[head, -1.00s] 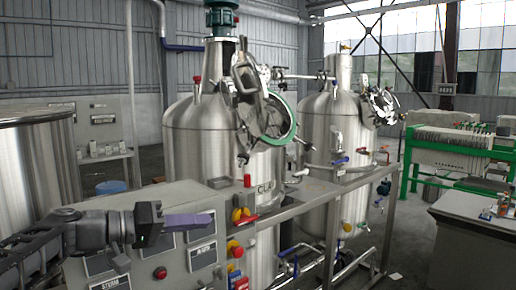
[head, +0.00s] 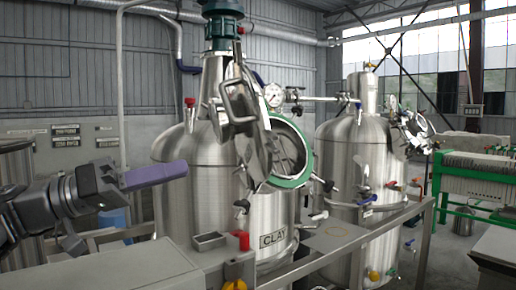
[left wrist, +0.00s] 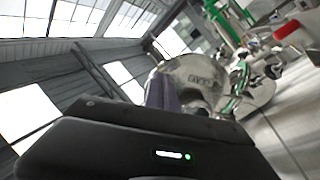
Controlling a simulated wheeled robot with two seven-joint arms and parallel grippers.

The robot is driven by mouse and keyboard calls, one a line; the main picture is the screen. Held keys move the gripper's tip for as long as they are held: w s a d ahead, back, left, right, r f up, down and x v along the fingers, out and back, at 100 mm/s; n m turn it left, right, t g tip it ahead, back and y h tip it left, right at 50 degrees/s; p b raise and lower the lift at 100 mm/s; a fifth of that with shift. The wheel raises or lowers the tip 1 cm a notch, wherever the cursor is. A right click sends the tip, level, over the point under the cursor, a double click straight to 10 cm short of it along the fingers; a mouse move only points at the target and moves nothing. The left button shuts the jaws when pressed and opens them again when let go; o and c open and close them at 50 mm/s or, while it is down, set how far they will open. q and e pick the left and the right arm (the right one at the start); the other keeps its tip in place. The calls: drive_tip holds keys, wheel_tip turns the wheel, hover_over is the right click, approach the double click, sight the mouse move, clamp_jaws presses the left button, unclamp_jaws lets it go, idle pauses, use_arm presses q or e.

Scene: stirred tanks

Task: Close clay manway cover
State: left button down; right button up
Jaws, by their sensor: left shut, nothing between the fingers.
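The clay tank (head: 175,190) is a steel vessel with a CLAY plate (head: 279,239) on its front. Its manway opening has a green-rimmed ring (head: 303,152) facing front right. The manway cover (head: 250,115), a round steel lid with a handle, stands swung open at the left side of the ring, seen nearly edge-on. My left gripper (head: 168,174), with purple fingers, is shut and empty, in front of the tank's left side and apart from the cover. In the left wrist view the purple fingers (left wrist: 161,93) and part of the green ring (left wrist: 238,80) show. My right gripper is not in view.
A steel rail (head: 370,235) runs in front of the tanks. A second tank (head: 350,160) stands at right, with a green-framed filter press (head: 470,175) beyond.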

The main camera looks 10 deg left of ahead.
use_arm(q)
drive_tip(key=p, duration=0.7)
approach(269, 146)
drive_tip(key=x, duration=0.5)
drive_tip(key=shift+w+d+r, duration=0.15)
drive_tip(key=shift+d+r, duration=0.05)
drive_tip(key=shift+d, duration=0.1)
drive_tip(key=shift+w+d, duration=0.3)
drive_tip(key=shift+d, duration=0.15)
